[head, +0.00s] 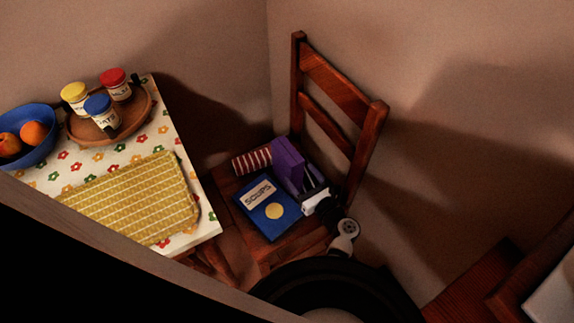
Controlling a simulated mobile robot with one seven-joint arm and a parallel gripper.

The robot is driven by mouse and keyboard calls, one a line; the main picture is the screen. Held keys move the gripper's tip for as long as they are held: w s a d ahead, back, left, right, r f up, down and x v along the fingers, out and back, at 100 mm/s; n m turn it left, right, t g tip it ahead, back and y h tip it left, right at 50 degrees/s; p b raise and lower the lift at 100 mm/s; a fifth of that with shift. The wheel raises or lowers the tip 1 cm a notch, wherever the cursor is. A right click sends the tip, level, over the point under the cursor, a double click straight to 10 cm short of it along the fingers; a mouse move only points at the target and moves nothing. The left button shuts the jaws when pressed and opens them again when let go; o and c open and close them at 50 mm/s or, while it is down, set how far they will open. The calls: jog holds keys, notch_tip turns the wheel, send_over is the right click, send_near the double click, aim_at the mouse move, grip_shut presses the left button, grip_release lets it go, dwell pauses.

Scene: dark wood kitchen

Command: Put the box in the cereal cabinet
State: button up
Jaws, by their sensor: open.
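A purple box (288,165) stands upright on the seat of the wooden chair, toward the back. My gripper (312,196) is low over the seat at the box's lower right side, close to it. Its jaws are open. Its fingertips are small and dark in this view, and I cannot tell whether they touch the box or reach around it. No cereal cabinet can be made out in this view.
A blue book (268,208) marked "SOUPS" and a red-striped item (251,161) share the chair seat (226,182). The chair back (336,88) rises behind them. A table (205,226) with jars, a fruit bowl (45,150) and a yellow cloth (135,195) is at left.

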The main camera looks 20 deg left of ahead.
jog(key=p+x, duration=0.1)
jog(key=x, duration=0.6)
jog(key=shift+w+a, duration=0.15)
jog(key=shift+c, duration=0.4)
jog(key=shift+r, duration=0.1)
jog(key=c, duration=1.3)
